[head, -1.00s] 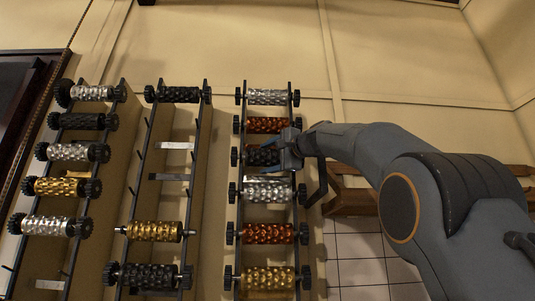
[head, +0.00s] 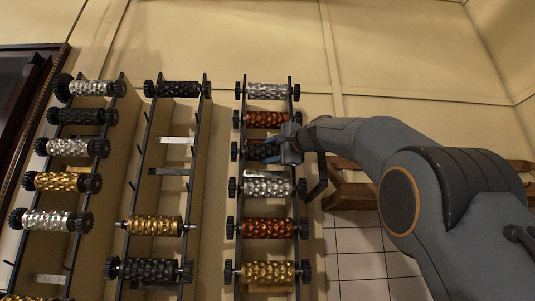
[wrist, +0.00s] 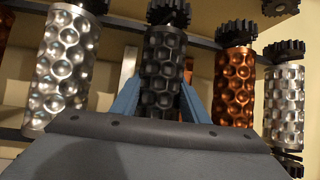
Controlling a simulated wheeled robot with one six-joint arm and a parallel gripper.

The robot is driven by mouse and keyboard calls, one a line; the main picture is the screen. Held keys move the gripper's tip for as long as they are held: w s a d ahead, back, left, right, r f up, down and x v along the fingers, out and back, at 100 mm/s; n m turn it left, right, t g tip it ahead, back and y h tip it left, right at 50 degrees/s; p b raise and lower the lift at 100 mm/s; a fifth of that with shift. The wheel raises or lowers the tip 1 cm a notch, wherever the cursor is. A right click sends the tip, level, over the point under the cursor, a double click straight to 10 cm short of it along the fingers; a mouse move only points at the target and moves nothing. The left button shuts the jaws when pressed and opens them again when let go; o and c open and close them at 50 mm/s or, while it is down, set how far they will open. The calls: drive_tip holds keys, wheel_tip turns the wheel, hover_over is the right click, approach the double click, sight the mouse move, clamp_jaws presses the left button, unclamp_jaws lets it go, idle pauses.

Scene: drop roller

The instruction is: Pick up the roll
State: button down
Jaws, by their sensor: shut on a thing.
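A black dimpled roll (head: 262,152) with black geared ends sits in the right-hand rack, between a copper roll above and a silver roll below. My gripper (head: 287,147) reaches it from the right. In the wrist view the black roll (wrist: 163,68) stands between the two blue fingers of my gripper (wrist: 163,100), which are shut on it. Its lower end is hidden behind the gripper body. Its geared end shows at the top, by the rack bar.
In the wrist view a silver roll (wrist: 62,65) is to the left, and a copper roll (wrist: 235,85) and another silver roll (wrist: 284,105) are to the right. Two more racks with rolls (head: 155,225) stand to the left. A wooden bench (head: 350,190) is at the right.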

drive_tip(key=s+r+b, duration=0.2)
drive_tip(key=s+r, duration=0.6)
drive_tip(key=s, duration=0.6)
drive_tip(key=shift+r+b, duration=0.15)
drive_tip(key=shift+b, duration=0.2)
drive_tip(key=shift+s, duration=0.1)
drive_tip(key=w+f+p, duration=0.1)
drive_tip(key=w+f, duration=0.1)
drive_tip(key=w, duration=0.2)
drive_tip(key=w+f, duration=0.3)
drive_tip(key=w, duration=0.2)
drive_tip(key=w+f+p, duration=0.1)
drive_tip(key=w+f, duration=0.1)
drive_tip(key=w, duration=0.2)
drive_tip(key=shift+w+f+p, duration=0.3)
drive_tip(key=shift+w+p, duration=0.05)
drive_tip(key=shift+w, duration=0.05)
drive_tip(key=shift+w+f, duration=0.15)
drive_tip(key=shift+f, duration=0.05)
drive_tip(key=shift+d+f, duration=0.1)
drive_tip(key=shift+f, duration=0.15)
